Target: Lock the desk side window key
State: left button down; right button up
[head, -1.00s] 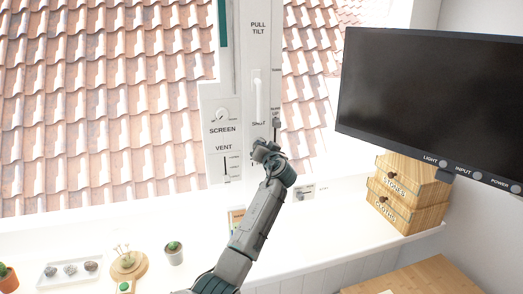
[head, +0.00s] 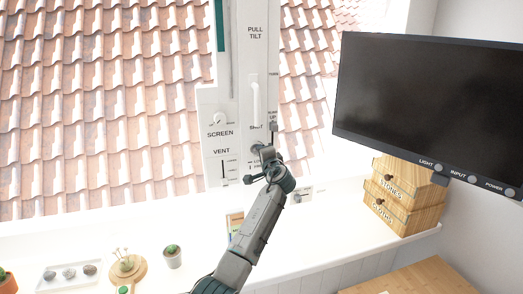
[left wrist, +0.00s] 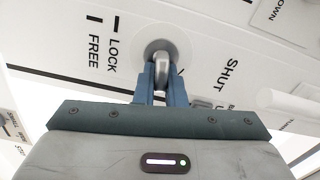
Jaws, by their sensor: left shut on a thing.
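The window key (left wrist: 162,62) is a small grey metal piece on a round base in the white window frame panel. In the left wrist view the words LOCK and FREE are printed to its left and SHUT to its right. My left gripper (left wrist: 161,80) is shut on the key, one blue-grey finger on each side. In the head view my left gripper (head: 264,153) is at the lower part of the window post, below the white handle (head: 255,100), and mostly hides the key. I cannot tell which mark the key points to. My right gripper is not in view.
A SCREEN knob (head: 217,119) and a VENT slider (head: 224,172) are left of the gripper. A dark monitor (head: 430,110) is at the right, above wooden drawers (head: 408,190).

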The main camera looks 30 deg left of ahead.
pick_arm(q)
jog(key=shift+f+m+p, duration=0.15)
jog(key=shift+m+p, duration=0.2)
jog(key=shift+m, duration=0.65)
jog(key=c, duration=1.5)
grip_release()
jog(key=b+v, duration=0.3)
jog(key=v, duration=0.7)
jog(key=shift+s+d+b, duration=0.25)
jog(key=shift+s+b, duration=0.05)
jog(key=shift+b, duration=0.05)
